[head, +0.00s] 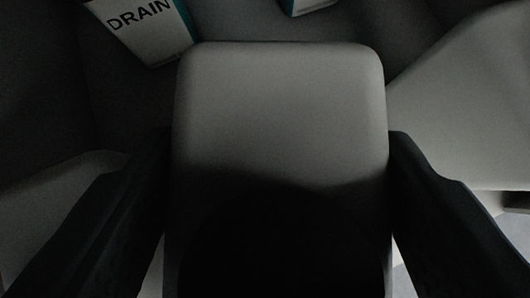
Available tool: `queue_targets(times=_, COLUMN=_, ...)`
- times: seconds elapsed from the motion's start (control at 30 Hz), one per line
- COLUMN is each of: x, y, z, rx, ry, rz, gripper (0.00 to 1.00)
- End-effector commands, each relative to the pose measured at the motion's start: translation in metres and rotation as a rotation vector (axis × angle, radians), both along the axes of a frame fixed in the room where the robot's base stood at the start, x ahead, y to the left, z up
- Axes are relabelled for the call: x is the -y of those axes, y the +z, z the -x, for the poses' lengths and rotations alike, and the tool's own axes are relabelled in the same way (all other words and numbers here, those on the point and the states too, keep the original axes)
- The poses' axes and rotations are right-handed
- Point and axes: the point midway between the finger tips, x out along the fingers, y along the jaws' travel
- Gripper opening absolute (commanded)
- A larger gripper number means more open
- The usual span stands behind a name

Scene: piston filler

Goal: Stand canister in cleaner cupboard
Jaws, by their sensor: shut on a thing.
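A pale grey canister (280,115) with rounded corners fills the middle of the head view. My gripper (280,150) is shut on it, with one dark finger against its left side and the other against its right side. The lower part of the canister is in deep shadow. Dark, dim surfaces surround it, which look like the inside of the cupboard (120,100). I cannot tell whether the canister's base touches anything.
A white box marked DRAIN (148,28) stands beyond the canister at the upper left. Part of another white and teal item (308,5) shows at the top edge. A pale panel (470,110) lies on the right, and a similar pale surface (50,195) on the left.

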Motion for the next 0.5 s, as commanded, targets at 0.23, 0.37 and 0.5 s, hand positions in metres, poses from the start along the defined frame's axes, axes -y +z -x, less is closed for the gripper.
queue_targets(times=0.23, x=0.0, y=-0.024, z=-0.001, rx=0.002, ry=0.0, rz=0.0, gripper=0.0)
queue_targets(times=0.37, x=0.0, y=-0.024, z=-0.001, rx=0.002, ry=-0.001, rz=-0.001, gripper=0.0)
queue_targets(times=0.5, x=0.0, y=-0.024, z=0.0, rx=0.002, ry=0.0, rz=0.0, gripper=0.0)
